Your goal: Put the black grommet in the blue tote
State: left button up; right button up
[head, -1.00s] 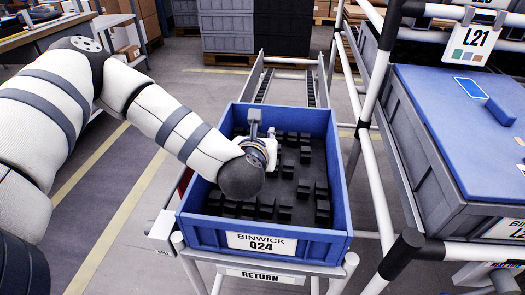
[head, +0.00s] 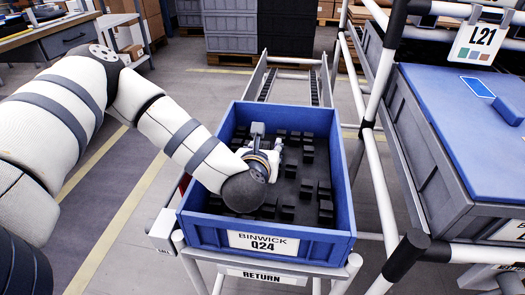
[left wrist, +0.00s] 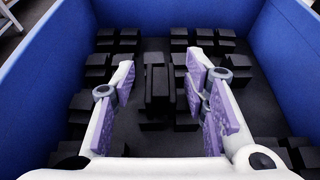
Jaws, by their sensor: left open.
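The blue tote (head: 342,190) stands open on a rack, with a label reading BINWICK Q24 on its front. Many black block-shaped pieces stand on its dark floor. My left gripper (head: 264,158) is inside the tote, pointing down, and hides part of the floor. In the left wrist view its two purple-padded fingers (left wrist: 162,80) are spread open. A black upright piece (left wrist: 157,88) stands between them, apart from both pads. I cannot tell whether it is the black grommet or one of the tote's own blocks. My right gripper is out of view.
The tote's blue walls (left wrist: 45,60) rise around the gripper. A white pipe frame (head: 375,170) stands close on the right, beside a grey bin with a blue lid (head: 450,110). A roller track (head: 294,88) runs behind the tote.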

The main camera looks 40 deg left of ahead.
pick_arm(q)
jog(key=v, duration=0.9)
jog(key=shift+d+r, duration=0.1)
jog(key=shift+r, duration=0.1)
jog(key=shift+s+d+r+p, duration=0.35)
jog(key=shift+s+r+p, duration=0.3)
jog(key=shift+p, duration=0.45)
jog(key=shift+s+d, duration=0.2)
jog(key=shift+s, duration=0.1)
jog(key=shift+s+d+p, duration=0.1)
jog(key=shift+s+p, duration=0.05)
jog(key=shift+p, duration=0.2)
jog(key=shift+s+f, duration=0.1)
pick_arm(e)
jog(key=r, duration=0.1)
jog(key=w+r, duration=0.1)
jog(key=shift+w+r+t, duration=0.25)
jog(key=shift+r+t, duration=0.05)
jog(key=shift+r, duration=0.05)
